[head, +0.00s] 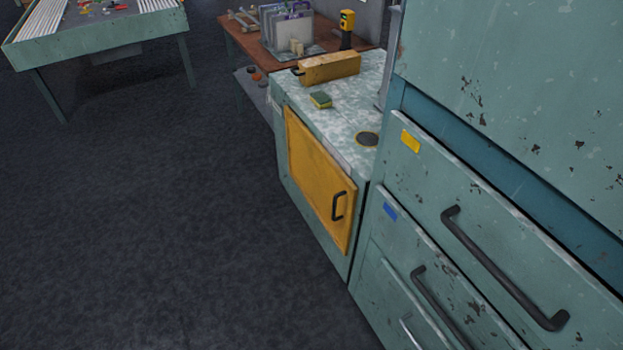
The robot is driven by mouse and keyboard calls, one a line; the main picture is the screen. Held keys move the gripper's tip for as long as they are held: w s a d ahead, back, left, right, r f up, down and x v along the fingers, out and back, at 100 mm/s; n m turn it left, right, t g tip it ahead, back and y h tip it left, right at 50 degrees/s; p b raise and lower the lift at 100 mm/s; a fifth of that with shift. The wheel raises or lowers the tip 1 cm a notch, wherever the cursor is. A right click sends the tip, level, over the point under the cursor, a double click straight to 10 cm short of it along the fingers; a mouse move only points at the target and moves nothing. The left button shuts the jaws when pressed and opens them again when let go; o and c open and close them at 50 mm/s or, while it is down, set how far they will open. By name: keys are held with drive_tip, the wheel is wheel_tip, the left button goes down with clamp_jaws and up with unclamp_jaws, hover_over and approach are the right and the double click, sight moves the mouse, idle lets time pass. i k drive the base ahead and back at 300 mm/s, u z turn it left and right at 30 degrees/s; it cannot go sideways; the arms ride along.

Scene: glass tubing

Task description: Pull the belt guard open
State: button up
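A yellow panel (312,170), which looks like the belt guard, sits on the front of a low green cabinet (347,264). It appears shut, flush with the cabinet front. A black upright bar handle (339,206) is on its right side. A smaller yellow box (330,67) with a dark handle at its left end stands on the cabinet's top; I cannot tell whether it is also a guard. My gripper is not in view.
Green drawers with black handles (500,270) stand close at the right. A sponge (320,100) lies on the cabinet top. A brown bench (248,42) is behind, and a green table (100,37) is far left. Dark floor (170,220) is clear before the cabinet.

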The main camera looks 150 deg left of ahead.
sight(341, 221)
drive_tip(key=u, duration=1.7)
drive_tip(key=i, duration=0.15)
drive_tip(key=u, duration=3.1)
